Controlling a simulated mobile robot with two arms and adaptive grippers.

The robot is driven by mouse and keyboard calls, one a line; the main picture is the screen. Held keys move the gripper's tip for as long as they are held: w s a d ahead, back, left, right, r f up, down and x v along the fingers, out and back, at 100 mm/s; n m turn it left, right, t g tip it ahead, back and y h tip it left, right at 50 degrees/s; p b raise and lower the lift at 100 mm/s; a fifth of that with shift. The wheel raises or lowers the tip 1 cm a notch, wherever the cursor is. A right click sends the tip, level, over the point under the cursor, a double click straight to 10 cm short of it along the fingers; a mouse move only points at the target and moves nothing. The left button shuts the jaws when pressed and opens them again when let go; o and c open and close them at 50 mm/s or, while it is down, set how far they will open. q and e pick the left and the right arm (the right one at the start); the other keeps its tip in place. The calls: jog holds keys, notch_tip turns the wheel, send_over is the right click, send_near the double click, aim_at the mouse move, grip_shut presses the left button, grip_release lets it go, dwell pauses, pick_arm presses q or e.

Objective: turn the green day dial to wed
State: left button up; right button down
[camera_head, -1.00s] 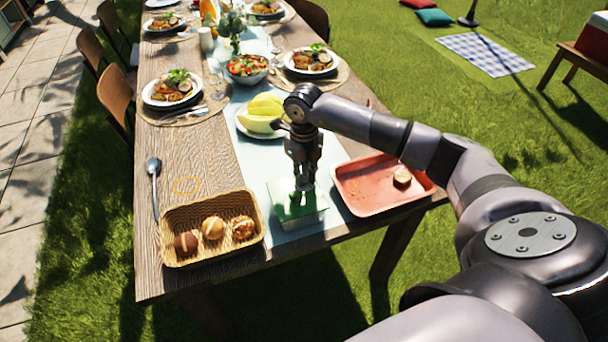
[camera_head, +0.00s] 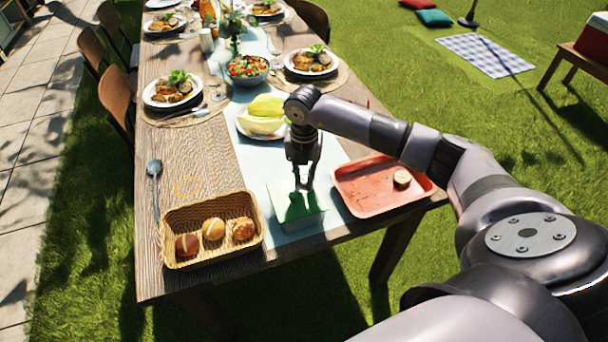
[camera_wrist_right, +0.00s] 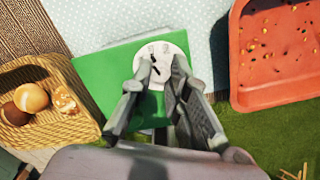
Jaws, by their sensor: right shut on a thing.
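The green day dial is a low green box (camera_head: 288,213) on the light runner near the table's front edge. In the right wrist view its green top (camera_wrist_right: 112,72) carries a pale round dial face (camera_wrist_right: 160,48) with a dark mark and small faint labels that I cannot read. My right gripper (camera_head: 303,187) points down over the box. In the right wrist view its fingertips (camera_wrist_right: 160,80) are at the dial's middle, shut on the knob, which they mostly hide. My left gripper is not in view.
A wicker basket of rolls (camera_head: 173,255) stands left of the box. A red tray (camera_head: 365,203) with a small round piece (camera_head: 402,179) lies to the right. A spoon (camera_head: 154,185) lies at the table's left. A plate of yellow slices (camera_head: 262,129) stands behind the gripper.

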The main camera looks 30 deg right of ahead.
aim_at(304, 180)
jog(key=shift+m, duration=0.5)
jog(key=c, duration=1.5)
grip_release()
notch_tip(304, 180, up, 12)
